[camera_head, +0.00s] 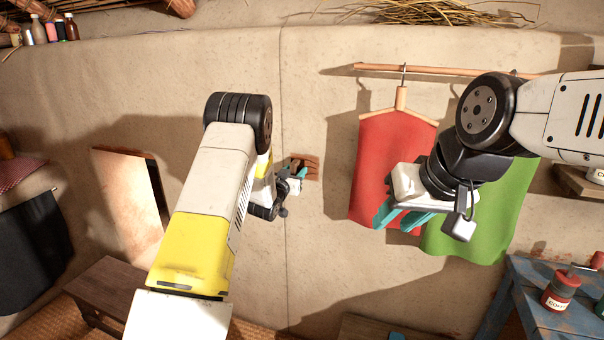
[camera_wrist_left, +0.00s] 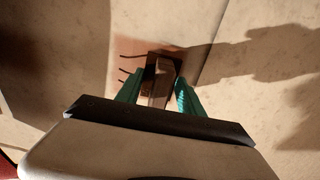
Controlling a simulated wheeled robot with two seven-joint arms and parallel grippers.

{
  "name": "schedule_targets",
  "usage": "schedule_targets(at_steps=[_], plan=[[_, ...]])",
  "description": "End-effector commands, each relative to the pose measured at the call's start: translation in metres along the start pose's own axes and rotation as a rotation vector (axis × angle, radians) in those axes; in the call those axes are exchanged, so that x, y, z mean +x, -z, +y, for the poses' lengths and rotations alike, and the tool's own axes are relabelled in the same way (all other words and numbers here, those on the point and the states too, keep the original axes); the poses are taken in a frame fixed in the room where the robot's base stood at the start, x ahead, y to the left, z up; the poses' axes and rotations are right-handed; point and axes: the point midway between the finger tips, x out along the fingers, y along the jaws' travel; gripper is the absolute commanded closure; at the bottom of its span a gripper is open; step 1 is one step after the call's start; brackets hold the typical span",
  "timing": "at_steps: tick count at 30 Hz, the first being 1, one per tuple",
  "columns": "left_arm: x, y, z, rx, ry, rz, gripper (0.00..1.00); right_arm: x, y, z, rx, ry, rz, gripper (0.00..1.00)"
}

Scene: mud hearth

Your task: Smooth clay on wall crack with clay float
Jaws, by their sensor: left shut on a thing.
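A brown clay patch (camera_head: 313,162) with dark crack lines lies on the tan mud wall near the middle of the head view. It also shows in the left wrist view (camera_wrist_left: 127,48), with dark cracks at its left. My left gripper (camera_head: 299,173) is at the patch, its teal fingers shut on the clay float (camera_wrist_left: 160,88), a small brown block with a dark part. The float overlaps the patch in view; whether it touches is hidden. My right gripper (camera_head: 398,217) is in front of the hanging red cloth, its teal fingers apart and nothing seen between them.
A red cloth (camera_head: 377,150) and a green cloth (camera_head: 490,225) hang from a wooden rail (camera_head: 440,70) at the right. A wooden bench (camera_head: 105,284) and a leaning board (camera_head: 125,195) are left.

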Motion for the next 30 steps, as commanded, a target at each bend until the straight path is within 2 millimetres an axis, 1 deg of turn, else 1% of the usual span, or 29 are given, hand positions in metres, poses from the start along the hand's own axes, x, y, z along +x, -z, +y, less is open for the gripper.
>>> schedule_targets(at_steps=[4, 7, 10, 14, 24, 30], plan=[[0.001, 0.000, -0.014, 0.000, 0.002, 0.001, 0.88, 0.000, 0.000, 0.000, 0.000, 0.000, 0.000, 0.64], [0.001, 0.000, -0.018, 0.000, -0.001, 0.001, 0.88, 0.000, 0.000, 0.000, 0.000, 0.000, 0.000, 0.64], [0.001, 0.000, -0.017, 0.000, -0.002, 0.001, 0.88, 0.000, 0.000, 0.000, 0.000, 0.000, 0.000, 0.64], [0.002, 0.000, -0.009, -0.001, -0.002, 0.001, 0.88, 0.000, 0.000, 0.000, 0.000, 0.000, 0.000, 0.64], [0.003, 0.001, 0.021, -0.001, -0.004, 0.002, 0.88, 0.000, 0.000, 0.000, 0.000, 0.000, 0.000, 0.64], [0.003, 0.001, 0.027, -0.002, -0.004, 0.003, 0.88, 0.000, 0.000, 0.000, 0.000, 0.000, 0.000, 0.64]])
